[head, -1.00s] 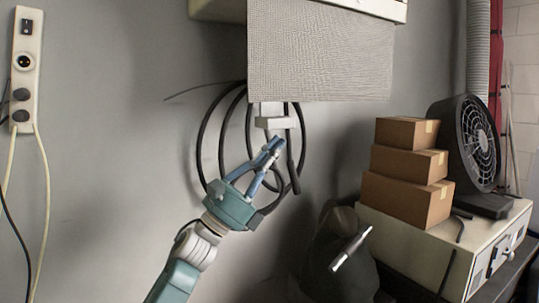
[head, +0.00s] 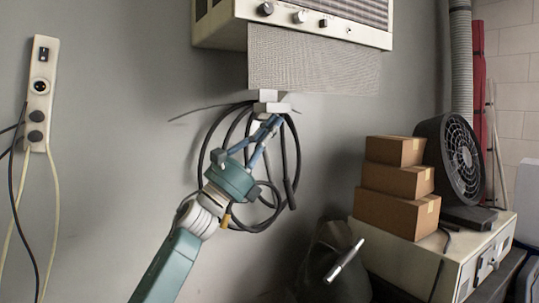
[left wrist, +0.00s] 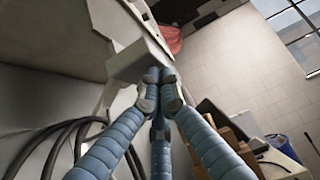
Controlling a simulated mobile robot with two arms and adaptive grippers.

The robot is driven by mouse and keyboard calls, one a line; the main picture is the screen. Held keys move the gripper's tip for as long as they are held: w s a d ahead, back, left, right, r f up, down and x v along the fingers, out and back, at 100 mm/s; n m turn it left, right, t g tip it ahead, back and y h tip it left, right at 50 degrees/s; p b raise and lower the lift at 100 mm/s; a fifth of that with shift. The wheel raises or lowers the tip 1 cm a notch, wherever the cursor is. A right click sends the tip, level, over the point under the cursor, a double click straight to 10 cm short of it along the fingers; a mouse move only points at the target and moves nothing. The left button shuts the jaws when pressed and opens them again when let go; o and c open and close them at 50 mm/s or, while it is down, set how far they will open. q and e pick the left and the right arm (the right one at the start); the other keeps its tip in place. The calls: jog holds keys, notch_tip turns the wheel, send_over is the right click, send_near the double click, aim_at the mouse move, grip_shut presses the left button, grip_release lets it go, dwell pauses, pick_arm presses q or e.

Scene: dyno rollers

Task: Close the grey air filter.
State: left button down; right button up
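The grey air filter (head: 315,62) is a flat mesh panel hanging partly out of the underside of a cream wall unit (head: 222,26). A pale block-shaped handle (head: 272,107) sits at its lower edge; a pale block at the fingertips shows in the left wrist view (left wrist: 134,62). My left gripper (head: 268,122) is right below the handle, pointing up. In the left wrist view its blue fingers (left wrist: 159,92) come together at the tips, against or just under the block; exact contact is hard to tell. Nothing shows between them. My right gripper is not in view.
A black cable coil (head: 212,150) hangs on the wall behind my gripper. Stacked cardboard boxes (head: 397,180) and a black fan (head: 452,158) stand on a cream cabinet (head: 400,262) at right. A power strip (head: 39,92) hangs at left. The wall between is clear.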

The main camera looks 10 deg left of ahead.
pick_arm(q)
jog(key=r, duration=0.2)
jog(key=r+p, duration=0.1)
jog(key=r, duration=0.4)
jog(key=shift+s+p, duration=0.3)
jog(key=shift+p, duration=0.05)
jog(key=r+p, duration=0.1)
jog(key=r, duration=0.1)
jog(key=r+p, duration=0.1)
jog(key=r, duration=0.2)
jog(key=w+r+p, duration=0.1)
jog(key=r, duration=0.2)
jog(key=shift+a+r+p, duration=0.1)
jog(key=shift+r+p, duration=0.2)
jog(key=shift+r, duration=0.25)
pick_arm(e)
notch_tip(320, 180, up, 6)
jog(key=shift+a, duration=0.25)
